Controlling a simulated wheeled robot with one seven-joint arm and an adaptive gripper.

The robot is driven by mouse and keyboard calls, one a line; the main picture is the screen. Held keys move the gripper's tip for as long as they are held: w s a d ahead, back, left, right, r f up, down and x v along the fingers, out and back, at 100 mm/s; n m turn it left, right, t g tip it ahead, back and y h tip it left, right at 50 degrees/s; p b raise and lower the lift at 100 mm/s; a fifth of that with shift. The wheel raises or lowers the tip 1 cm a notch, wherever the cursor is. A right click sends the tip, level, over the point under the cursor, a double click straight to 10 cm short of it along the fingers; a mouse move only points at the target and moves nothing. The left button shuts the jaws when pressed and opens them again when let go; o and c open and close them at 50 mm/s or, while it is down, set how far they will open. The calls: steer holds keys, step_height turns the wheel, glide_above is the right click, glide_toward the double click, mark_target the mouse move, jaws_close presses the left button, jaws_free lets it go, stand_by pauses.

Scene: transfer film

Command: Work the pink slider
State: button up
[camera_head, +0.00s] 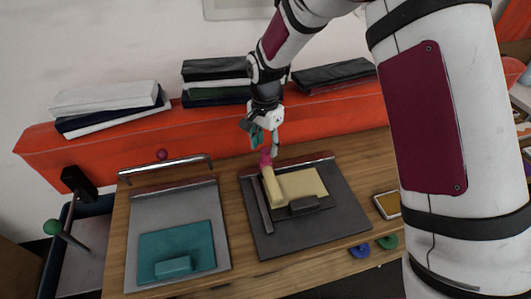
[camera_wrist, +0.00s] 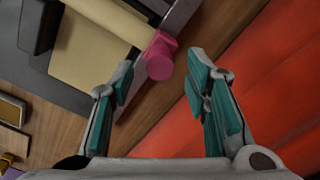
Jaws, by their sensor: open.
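The pink slider (camera_head: 265,158) is a small knob at the upper left end of the dark board (camera_head: 335,222), beside the beige sheet (camera_head: 305,183). In the wrist view the pink slider (camera_wrist: 158,60) shows a round end facing me, with the beige sheet (camera_wrist: 92,60) to its left. My gripper (camera_head: 265,142) is just above the slider, fingers pointing down. In the wrist view my gripper (camera_wrist: 161,68) is open, its teal pads on either side of the slider in the picture. I see no contact; the depth gap is hard to tell.
A grey board (camera_head: 140,215) with a teal plate (camera_head: 175,245) lies on the left of the wooden table (camera_head: 245,275). A red ledge (camera_head: 90,150) with stacked books (camera_head: 110,108) runs behind. Blue (camera_head: 360,250) and green (camera_head: 387,242) round pieces lie by the front edge.

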mark_target(266, 150)
steer(key=shift+f, duration=2.1)
jaws_close()
